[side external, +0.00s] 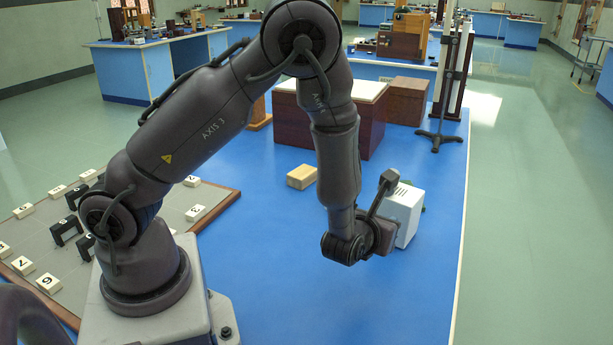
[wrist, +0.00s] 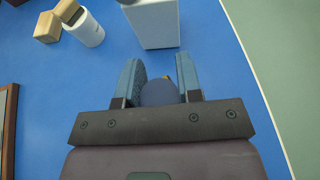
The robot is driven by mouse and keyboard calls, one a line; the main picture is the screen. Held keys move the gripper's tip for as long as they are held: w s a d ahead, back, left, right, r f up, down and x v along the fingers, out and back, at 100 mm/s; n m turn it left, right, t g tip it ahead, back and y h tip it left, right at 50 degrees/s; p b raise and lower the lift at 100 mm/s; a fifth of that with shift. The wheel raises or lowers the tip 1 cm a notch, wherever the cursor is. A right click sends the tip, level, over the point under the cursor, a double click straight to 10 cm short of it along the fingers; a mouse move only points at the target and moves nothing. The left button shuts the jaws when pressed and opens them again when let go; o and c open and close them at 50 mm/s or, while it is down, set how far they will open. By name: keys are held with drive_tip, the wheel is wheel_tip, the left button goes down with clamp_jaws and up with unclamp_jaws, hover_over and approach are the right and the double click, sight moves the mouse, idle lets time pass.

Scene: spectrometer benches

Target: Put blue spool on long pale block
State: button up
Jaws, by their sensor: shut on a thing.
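In the wrist view, my gripper (wrist: 159,75) is shut on a dark blue rounded thing, the blue spool (wrist: 158,93), which sits between its two fingers. Only part of the spool shows. In the side view the fingers and spool are hidden behind my wrist and arm. A pale wooden block (side external: 301,177), likely the long pale block, lies on the blue bench left of my forearm, apart from my gripper. A pale block (wrist: 46,27) also shows at the top left of the wrist view, beside a white cup.
A white box (side external: 406,214) stands close by my gripper; it is also at the top of the wrist view (wrist: 153,22). The white cup (wrist: 88,31) has a tan piece at its mouth. A board with numbered tiles (side external: 190,230) lies left. The bench front is clear.

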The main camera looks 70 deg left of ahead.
drive_tip(key=s+a+r+n+g+y, duration=0.2)
drive_tip(key=s+a, duration=0.1)
drive_tip(key=a, duration=0.9)
drive_tip(key=s+a+r+n+g+y, duration=0.1)
drive_tip(key=s+a+r+n+g, duration=0.15)
drive_tip(key=a, duration=0.85)
drive_tip(key=s+a+r+n+g+y, duration=0.15)
drive_tip(key=s+a, duration=0.25)
drive_tip(key=a, duration=0.8)
hover_over(303, 168)
drive_tip(key=f, duration=0.9)
drive_tip(key=shift+s+d+f, duration=0.2)
drive_tip(key=shift+s+f, duration=0.05)
drive_tip(key=shift+f, duration=0.15)
drive_tip(key=shift+w+a+f+t, duration=0.1)
drive_tip(key=shift+f+t, duration=0.05)
drive_tip(key=shift+f, duration=0.8)
drive_tip(key=shift+w+a+f+t, duration=0.1)
drive_tip(key=shift+f+t, duration=0.05)
drive_tip(key=shift+f, duration=0.75)
drive_tip(key=shift+f, duration=0.15)
drive_tip(key=o, duration=0.9)
drive_tip(key=shift+o, duration=0.2)
